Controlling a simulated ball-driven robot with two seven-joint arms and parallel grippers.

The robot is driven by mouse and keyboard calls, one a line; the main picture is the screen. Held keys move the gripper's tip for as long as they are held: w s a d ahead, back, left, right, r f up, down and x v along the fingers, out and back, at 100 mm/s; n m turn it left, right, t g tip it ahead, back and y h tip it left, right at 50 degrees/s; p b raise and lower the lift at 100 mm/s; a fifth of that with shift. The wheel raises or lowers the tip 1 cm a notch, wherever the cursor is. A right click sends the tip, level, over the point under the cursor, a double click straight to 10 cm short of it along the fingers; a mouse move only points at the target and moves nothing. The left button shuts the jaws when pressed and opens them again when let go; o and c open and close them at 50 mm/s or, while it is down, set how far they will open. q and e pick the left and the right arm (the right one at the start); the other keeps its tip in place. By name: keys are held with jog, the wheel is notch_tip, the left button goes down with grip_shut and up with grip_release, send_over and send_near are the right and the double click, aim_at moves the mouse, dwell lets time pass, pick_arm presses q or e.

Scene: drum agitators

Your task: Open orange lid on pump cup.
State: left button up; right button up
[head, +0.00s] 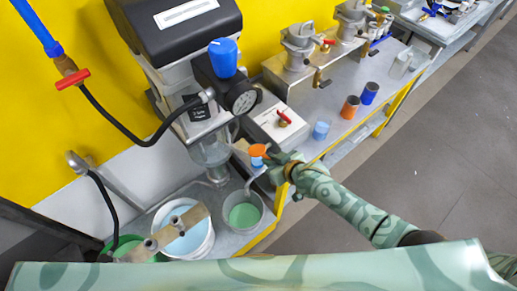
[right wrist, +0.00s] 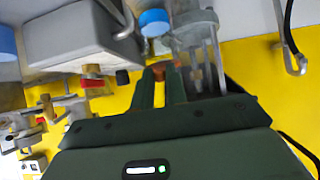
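The orange lid (head: 258,150) shows in the head view as a small tilted disc beside the pump machine, with a bluish part under it. My right gripper (head: 270,161) is at its right edge. In the right wrist view my right gripper (right wrist: 160,80) has its two fingers close together, with a small orange-brown piece (right wrist: 158,69) between the tips. The fingers look closed on it, a narrow gap showing behind. The lid's hinge and the cup's rim are hidden or too small to tell. My left gripper is not in view.
The pump machine (head: 165,40) with its gauge (head: 243,101) stands left of the lid. Below are a green-filled pot (head: 243,215) and a white bucket (head: 205,246). Light blue (head: 321,131), orange (head: 350,107) and dark blue (head: 368,93) cups stand on the bench at right. Grey floor is clear.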

jog(key=r, duration=0.1)
jog(key=r+p, duration=0.1)
jog(key=w+p, duration=0.1)
jog(key=shift+a+r, duration=0.4)
jog(key=shift+w+f, duration=0.1)
jog(key=shift+w+a+r+p, duration=0.25)
jog(key=shift+w+a+r, duration=0.2)
jog(key=shift+r, duration=0.15)
jog(key=shift+w+a+r+p, duration=0.2)
jog(key=shift+w+a+r, duration=0.1)
jog(key=shift+w+r, duration=0.2)
jog(key=shift+r, duration=0.1)
